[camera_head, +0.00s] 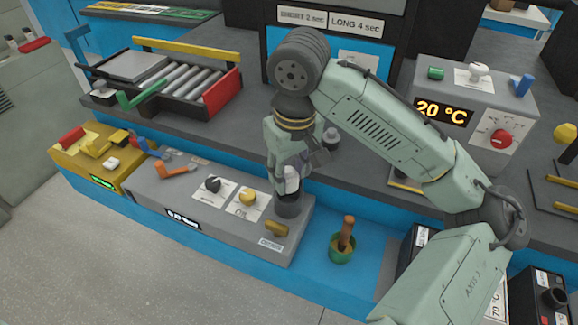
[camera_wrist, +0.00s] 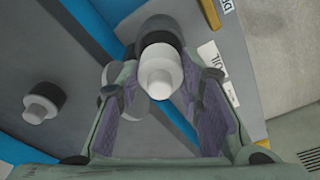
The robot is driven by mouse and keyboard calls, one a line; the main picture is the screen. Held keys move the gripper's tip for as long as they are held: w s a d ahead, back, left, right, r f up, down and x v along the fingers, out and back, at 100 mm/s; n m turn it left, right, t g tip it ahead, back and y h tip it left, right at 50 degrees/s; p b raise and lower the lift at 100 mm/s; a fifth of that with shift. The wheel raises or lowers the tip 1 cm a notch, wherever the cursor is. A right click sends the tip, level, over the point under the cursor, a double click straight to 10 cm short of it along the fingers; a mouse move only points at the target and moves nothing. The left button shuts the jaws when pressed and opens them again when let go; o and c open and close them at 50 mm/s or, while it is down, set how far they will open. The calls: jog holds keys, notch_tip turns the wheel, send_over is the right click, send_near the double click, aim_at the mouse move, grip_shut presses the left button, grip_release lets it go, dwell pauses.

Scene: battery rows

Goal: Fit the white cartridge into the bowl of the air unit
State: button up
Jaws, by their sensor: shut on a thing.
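My gripper (camera_head: 290,174) points down over the right end of the long grey air unit (camera_head: 150,192). It is shut on the white cartridge (camera_head: 291,183), which also shows between the finger pads in the wrist view (camera_wrist: 160,72). The dark round bowl (camera_head: 289,206) stands on the unit directly below the cartridge. The cartridge's lower end is at the bowl's mouth; I cannot tell whether it is inside or just above. In the wrist view my gripper (camera_wrist: 160,88) has a finger on each side of the cartridge.
The unit carries a black knob (camera_head: 213,184), a yellow knob (camera_head: 247,196) and an orange handle (camera_head: 174,169). A green pot (camera_head: 342,250) with a brown stick stands to the right. A grey-capped bottle (camera_head: 331,138) stands on the bench behind my gripper.

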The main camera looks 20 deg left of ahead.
aim_at(290, 176)
jog(key=shift+f, duration=0.7)
jog(key=shift+r+p, duration=0.1)
jog(key=shift+p, duration=0.65)
dwell(1.2)
jog(key=shift+f+b, duration=0.65)
jog(key=shift+f, duration=0.55)
jog(key=o, duration=1.2)
jog(key=shift+r, duration=0.1)
jog(key=r, duration=0.8)
jog(key=s+d+r, duration=0.1)
jog(key=r, duration=0.3)
jog(key=shift+f, duration=0.1)
